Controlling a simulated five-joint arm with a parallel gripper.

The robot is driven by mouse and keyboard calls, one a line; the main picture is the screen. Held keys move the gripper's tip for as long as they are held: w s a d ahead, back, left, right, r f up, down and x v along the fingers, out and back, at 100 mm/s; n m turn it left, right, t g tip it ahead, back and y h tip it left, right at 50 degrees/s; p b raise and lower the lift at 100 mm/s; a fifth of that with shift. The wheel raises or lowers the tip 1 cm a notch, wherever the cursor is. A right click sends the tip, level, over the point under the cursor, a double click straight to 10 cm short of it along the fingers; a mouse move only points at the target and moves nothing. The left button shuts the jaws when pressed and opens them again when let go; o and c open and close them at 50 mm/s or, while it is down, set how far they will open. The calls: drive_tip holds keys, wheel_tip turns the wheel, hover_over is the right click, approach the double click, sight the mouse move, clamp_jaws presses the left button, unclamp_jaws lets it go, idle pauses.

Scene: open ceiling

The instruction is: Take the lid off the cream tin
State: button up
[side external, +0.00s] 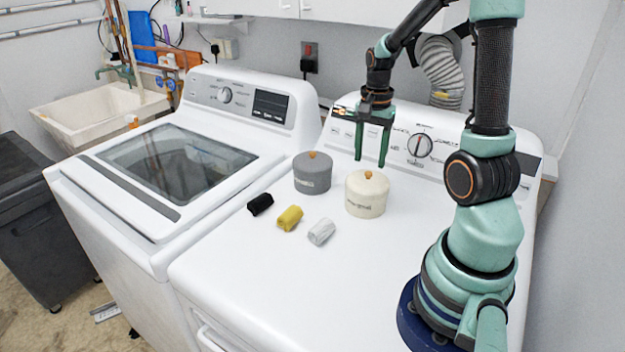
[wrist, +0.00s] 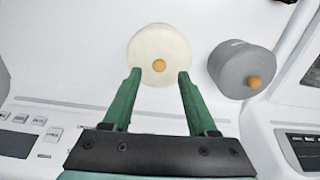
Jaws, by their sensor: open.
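The cream tin (side external: 366,204) stands upright on the white machine top, with its cream lid (side external: 367,183) on it and an orange-brown knob (side external: 368,175) at the lid's centre. In the wrist view I see the lid from above (wrist: 147,48) with its knob (wrist: 159,66). My gripper (side external: 371,163) is open and empty, fingers pointing down, above and behind the tin. In the wrist view the green fingertips (wrist: 159,74) reach the lid's near edge, one on each side of the knob in the picture; I cannot tell their height above it.
A grey tin (side external: 312,174) with a similar knob stands just left of the cream tin. The control panel (side external: 440,150) rises behind. The front of the machine top is clear.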

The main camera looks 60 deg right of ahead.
sight(369, 172)
drive_tip(key=shift+f, duration=1.95)
clamp_jaws()
drive_tip(key=shift+r, duration=0.15)
